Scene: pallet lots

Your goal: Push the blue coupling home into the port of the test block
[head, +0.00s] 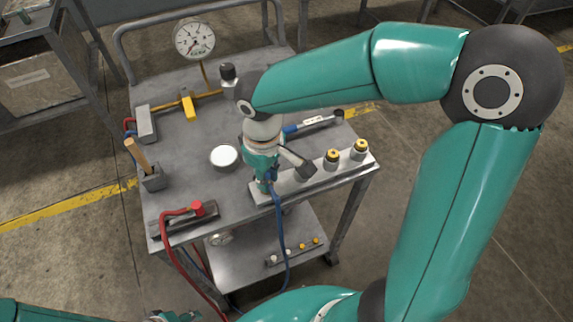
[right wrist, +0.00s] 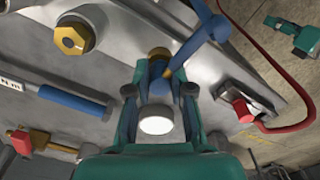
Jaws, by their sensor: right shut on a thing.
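The test block is a long pale bar (head: 312,183) along the cart's front right edge. Two yellow-topped ports (head: 331,158) stand up from it. My right gripper (head: 267,180) is over the block's left end, shut on the blue coupling. In the right wrist view my right gripper (right wrist: 159,91) holds the blue coupling (right wrist: 158,76) between its fingertips. A brass ring (right wrist: 158,53) shows right at the coupling; I cannot tell how far they are engaged. The blue hose (head: 279,225) hangs down over the cart's front. My left gripper (head: 175,316) is barely in view at the bottom edge; its fingers are unclear.
A red coupling (head: 197,208) with a red hose lies in a dark holder at the front left. A dial gauge (head: 194,39) stands at the back.

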